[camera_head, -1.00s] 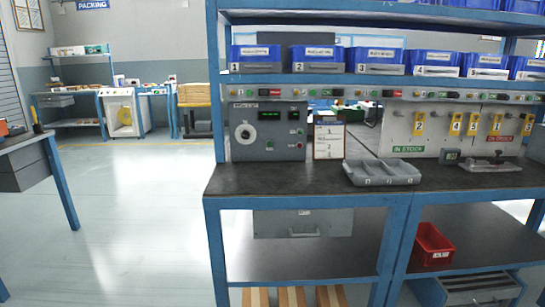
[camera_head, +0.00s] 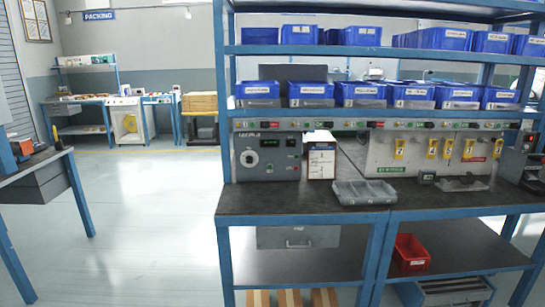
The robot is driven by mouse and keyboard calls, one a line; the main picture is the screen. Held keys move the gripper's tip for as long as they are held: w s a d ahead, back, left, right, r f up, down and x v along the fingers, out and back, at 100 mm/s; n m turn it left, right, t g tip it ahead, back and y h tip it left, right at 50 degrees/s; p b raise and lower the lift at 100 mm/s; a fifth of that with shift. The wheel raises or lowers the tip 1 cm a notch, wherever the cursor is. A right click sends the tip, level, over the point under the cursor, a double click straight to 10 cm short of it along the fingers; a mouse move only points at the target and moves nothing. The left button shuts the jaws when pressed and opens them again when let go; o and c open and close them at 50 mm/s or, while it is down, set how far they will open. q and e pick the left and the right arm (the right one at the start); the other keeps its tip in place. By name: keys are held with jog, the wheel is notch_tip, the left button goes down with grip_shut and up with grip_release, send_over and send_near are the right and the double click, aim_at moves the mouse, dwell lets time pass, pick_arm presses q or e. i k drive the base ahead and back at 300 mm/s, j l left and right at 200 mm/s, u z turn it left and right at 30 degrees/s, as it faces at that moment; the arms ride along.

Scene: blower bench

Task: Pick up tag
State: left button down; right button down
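I cannot tell which tag is meant. Neither of my grippers shows in the head view.
The dark bench top (camera_head: 290,203) holds a grey divided tray (camera_head: 363,194), a control box (camera_head: 266,157) and a framed sheet (camera_head: 321,162). Blue bins (camera_head: 361,92) line the shelf above. A red bin (camera_head: 410,254) sits below. Open floor (camera_head: 150,220) lies at left.

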aim_at(497, 149)
jog(key=z, duration=1.35)
jog(key=i+l, duration=0.25)
jog(key=i, duration=0.25)
jog(key=i+l, duration=0.3)
jog(key=i, duration=0.25)
jog(key=i+l+z, duration=0.1)
jog(key=i+l, duration=0.15)
jog(key=i, duration=0.25)
jog(key=i+l, duration=0.25)
jog(key=i, duration=0.3)
jog(key=i+l, duration=0.2)
jog(key=i, duration=0.35)
jog(key=l+z, duration=0.05)
